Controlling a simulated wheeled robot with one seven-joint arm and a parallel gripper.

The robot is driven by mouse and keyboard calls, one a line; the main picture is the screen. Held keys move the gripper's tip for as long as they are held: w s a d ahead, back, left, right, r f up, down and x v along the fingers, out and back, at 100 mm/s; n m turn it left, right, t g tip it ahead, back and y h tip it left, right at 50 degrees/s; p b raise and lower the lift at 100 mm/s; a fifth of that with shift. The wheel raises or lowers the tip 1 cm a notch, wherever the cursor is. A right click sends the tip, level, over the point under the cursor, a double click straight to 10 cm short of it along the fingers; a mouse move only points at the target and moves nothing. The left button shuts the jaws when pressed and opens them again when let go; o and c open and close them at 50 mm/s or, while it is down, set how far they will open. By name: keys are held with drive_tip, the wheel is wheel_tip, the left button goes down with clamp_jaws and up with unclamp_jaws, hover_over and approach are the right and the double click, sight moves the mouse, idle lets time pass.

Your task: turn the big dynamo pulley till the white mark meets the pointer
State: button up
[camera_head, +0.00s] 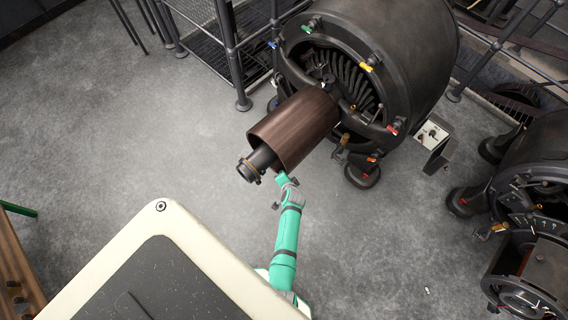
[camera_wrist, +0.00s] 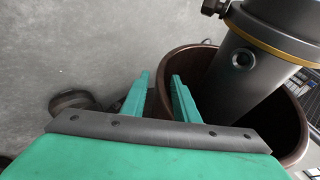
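The big pulley (camera_head: 302,128) is a brown, hollow drum on the front of the large dark dynamo (camera_head: 405,50). A dark shaft end (camera_head: 252,168) with a brass-coloured ring sticks out of it. My gripper (camera_head: 283,179) is at the pulley's lower near rim. In the wrist view my gripper's green fingers (camera_wrist: 161,75) stand apart, with the brown pulley rim (camera_wrist: 205,50) between them. The left finger is outside the rim and the right finger inside it; I cannot tell whether either touches. I can make out neither the white mark nor the pointer.
A smaller dark machine (camera_head: 545,175) stands at the right. Dark railings (camera_head: 232,50) stand behind the pulley at the top. A wooden bench (camera_head: 15,265) is at the lower left. The grey floor (camera_head: 130,130) left of the pulley is clear.

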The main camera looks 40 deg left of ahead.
drive_tip(key=shift+x, duration=2.05)
drive_tip(key=shift+r, duration=0.1)
clamp_jaws()
